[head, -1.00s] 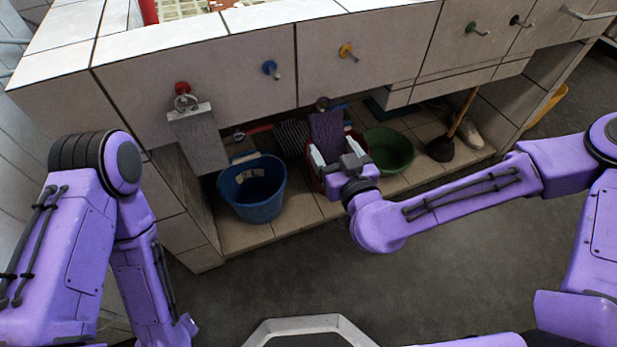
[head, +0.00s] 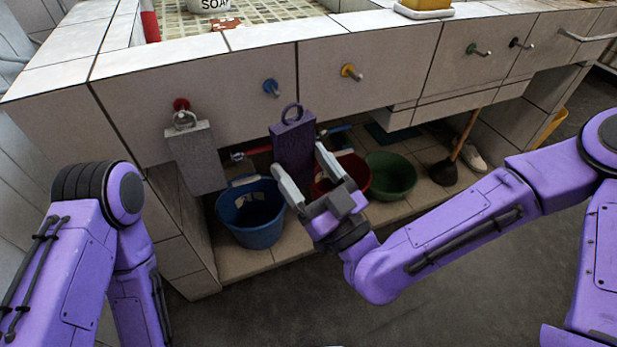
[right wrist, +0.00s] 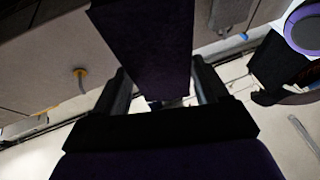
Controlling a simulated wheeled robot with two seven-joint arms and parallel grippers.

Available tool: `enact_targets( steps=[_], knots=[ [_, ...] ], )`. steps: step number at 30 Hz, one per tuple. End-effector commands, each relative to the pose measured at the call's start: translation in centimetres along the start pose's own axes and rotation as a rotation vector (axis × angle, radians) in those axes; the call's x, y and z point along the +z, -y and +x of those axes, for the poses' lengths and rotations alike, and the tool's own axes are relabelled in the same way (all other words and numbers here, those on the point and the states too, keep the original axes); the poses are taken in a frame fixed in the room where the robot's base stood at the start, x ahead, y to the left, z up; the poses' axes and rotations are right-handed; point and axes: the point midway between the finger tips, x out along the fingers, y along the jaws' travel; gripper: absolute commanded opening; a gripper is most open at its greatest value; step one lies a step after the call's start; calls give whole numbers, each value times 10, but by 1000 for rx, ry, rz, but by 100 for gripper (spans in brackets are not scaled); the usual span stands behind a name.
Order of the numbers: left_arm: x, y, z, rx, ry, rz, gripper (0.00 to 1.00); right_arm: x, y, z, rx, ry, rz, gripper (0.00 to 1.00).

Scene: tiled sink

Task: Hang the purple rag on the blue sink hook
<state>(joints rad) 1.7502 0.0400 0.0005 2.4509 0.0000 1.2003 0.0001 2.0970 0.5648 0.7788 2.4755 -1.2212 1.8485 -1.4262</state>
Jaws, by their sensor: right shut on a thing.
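The purple rag (head: 293,150), a flat panel with a dark purple ring (head: 292,113) at its top, hangs upright in front of the sink cabinet. My right gripper (head: 300,163) is shut on the rag's sides. In the right wrist view the rag (right wrist: 148,45) lies between the two fingers. The blue hook (head: 271,87) sticks out of the tiled front. In the head view the ring appears just below and right of the hook, apart from it. My left arm is at the left, but its gripper is out of view.
A grey rag (head: 196,157) hangs on the red hook (head: 181,105). A yellow hook (head: 352,72) and a green hook (head: 478,50) are to the right. Below stand a blue bucket (head: 252,225), a red bucket (head: 355,172), a green basin (head: 390,178) and a plunger (head: 445,173).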

Motion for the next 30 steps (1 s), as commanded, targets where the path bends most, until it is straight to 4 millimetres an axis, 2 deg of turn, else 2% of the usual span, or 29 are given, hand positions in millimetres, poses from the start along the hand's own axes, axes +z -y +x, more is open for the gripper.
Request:
enact_targets(
  steps=[1, 4, 27, 30],
  knots=[
    [3, -1, 7, 0, 0, 0, 0, 4, -1, 1, 1, -2, -1, 43],
    [0, 0, 0, 0, 0, 0, 0, 3, -3, 10, 0, 1, 0, 43],
    [-7, 2, -16, 0, -1, 0, 0, 29, -16, 57, 0, 1, 1, 43],
    [-5, 1, -11, 0, -1, 0, 0, 37, -18, 60, 0, 1, -1, 43]
  ],
)
